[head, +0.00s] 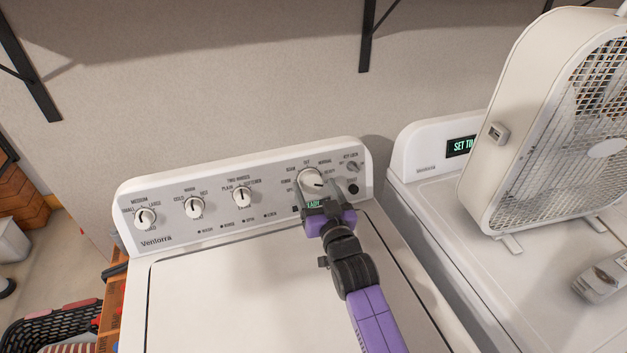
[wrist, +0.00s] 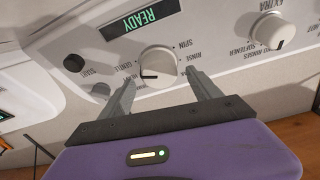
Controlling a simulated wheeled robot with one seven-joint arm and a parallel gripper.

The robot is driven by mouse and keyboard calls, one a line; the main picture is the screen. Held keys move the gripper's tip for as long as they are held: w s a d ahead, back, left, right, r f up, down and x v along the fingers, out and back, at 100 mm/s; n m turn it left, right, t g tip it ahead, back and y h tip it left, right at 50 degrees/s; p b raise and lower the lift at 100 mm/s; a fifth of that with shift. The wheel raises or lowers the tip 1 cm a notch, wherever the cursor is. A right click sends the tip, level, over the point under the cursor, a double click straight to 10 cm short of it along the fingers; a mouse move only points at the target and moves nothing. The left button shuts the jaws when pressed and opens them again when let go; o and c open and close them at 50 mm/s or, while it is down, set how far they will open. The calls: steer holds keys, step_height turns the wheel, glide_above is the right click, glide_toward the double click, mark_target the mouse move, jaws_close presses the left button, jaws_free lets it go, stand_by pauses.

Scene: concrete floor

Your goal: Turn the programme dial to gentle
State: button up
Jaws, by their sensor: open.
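The programme dial (head: 311,178) is a round white knob at the right part of the washer's grey control panel. In the wrist view the dial (wrist: 159,62) shows upside down, with a dark pointer mark low on its face, toward the left. The word GENTLE is printed just left of it there; SPIN and RINSE are on its right. Which word the pointer meets is hard to tell. My gripper (head: 318,190) is open, its two grey fingers reaching toward the dial. In the wrist view the gripper (wrist: 158,82) has one finger on each side of the dial; contact is not clear.
A green READY display (wrist: 132,22) and a black start button (wrist: 74,63) sit near the dial. Three more white knobs, the nearest (head: 242,196), line the panel. A second machine (head: 415,150) with a box fan (head: 510,130) stands at right.

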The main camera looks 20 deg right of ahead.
steer(key=shift+w, duration=1.05)
steer(key=c, duration=1.4)
steer(key=shift+a, duration=0.1)
steer(key=shift+m, duration=0.4)
steer(key=shift+m+h+b, duration=0.4)
steer(key=shift+m+h, duration=0.1)
steer(key=shift+m, duration=0.1)
steer(key=o, duration=1.4)
